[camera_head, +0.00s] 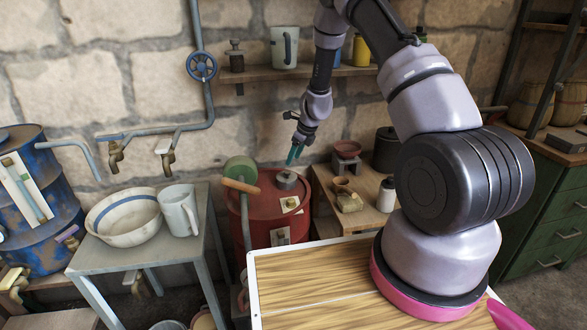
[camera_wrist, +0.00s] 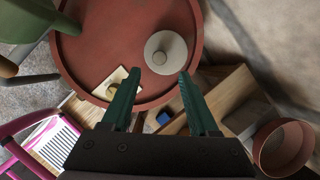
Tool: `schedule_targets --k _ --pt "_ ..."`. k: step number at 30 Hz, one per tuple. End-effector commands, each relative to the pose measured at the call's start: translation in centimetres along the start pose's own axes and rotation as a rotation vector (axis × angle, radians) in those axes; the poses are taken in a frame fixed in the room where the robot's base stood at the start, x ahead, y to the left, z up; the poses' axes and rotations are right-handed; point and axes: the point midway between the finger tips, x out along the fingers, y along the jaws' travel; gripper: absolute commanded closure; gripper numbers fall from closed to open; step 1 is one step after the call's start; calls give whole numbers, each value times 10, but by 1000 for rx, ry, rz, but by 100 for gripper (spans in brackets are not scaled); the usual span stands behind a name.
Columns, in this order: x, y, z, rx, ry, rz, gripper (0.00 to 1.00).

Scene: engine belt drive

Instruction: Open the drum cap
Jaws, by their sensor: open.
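The red drum (camera_head: 268,208) stands against the wall between the grey table and a low wooden table. On its top sits a round grey cap (camera_head: 287,180) with a small raised centre. In the wrist view the cap (camera_wrist: 166,52) is a pale disc on the red drum top (camera_wrist: 110,35). My gripper (camera_head: 293,155) is above the drum, with its green fingers pointing down. In the wrist view my gripper (camera_wrist: 157,74) is open and empty. The cap shows beyond and between the fingertips, and no contact is visible.
A green cylinder with a wooden handle (camera_head: 240,184) rises at the drum's left. A pale plate with a brass knob (camera_wrist: 118,84) is beside the cap. A bowl (camera_head: 125,216) and white mug (camera_head: 179,210) stand left. The low wooden table (camera_head: 325,182) is right.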

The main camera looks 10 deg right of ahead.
Motion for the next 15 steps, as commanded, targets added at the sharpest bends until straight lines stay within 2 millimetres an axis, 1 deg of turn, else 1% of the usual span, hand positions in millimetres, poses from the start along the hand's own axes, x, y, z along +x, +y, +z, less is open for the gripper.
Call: schedule_targets --k 1,3,7,12,15 --pt "12 1 -1 0 2 3 39" --pt "25 0 -1 1 1 2 39" --pt "47 0 -1 1 1 2 39" --pt "64 0 0 0 0 1 39" --pt "68 0 0 -1 -1 1 39"
